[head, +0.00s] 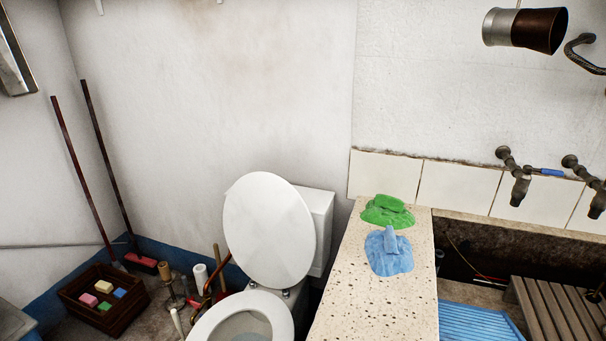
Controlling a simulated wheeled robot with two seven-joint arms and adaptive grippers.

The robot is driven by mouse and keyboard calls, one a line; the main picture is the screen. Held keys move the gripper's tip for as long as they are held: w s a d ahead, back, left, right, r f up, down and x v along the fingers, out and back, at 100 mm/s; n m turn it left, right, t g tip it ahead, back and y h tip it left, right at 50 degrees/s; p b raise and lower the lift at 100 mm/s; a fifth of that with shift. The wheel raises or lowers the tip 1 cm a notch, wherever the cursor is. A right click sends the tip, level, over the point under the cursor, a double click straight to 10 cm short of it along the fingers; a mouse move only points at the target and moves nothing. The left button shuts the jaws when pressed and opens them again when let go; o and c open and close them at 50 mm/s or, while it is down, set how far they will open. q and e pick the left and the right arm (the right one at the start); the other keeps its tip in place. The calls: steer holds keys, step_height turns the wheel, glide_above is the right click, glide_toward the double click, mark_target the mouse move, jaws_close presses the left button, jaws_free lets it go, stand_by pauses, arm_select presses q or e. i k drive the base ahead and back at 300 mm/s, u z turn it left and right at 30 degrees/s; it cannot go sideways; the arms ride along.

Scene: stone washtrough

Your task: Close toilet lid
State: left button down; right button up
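The white toilet lid (268,229) stands raised, leaning back against the cistern (318,230) in the lower middle of the head view. The toilet seat (208,324) lies down on the bowl, and the bowl's opening shows inside it. The front of the seat and bowl is cut off by the bottom edge. Neither of my grippers shows in the view.
A speckled stone counter (357,297) stands right of the toilet, with green (387,211) and blue cloths (389,251) on it. The washtrough is further right. Left are a wooden crate (104,318), two long-handled brushes (84,180) and small items near the toilet.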

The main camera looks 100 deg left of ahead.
mark_target(270, 230)
steer(key=z, duration=0.05)
steer(key=k, duration=0.6)
steer(key=u, duration=1.6)
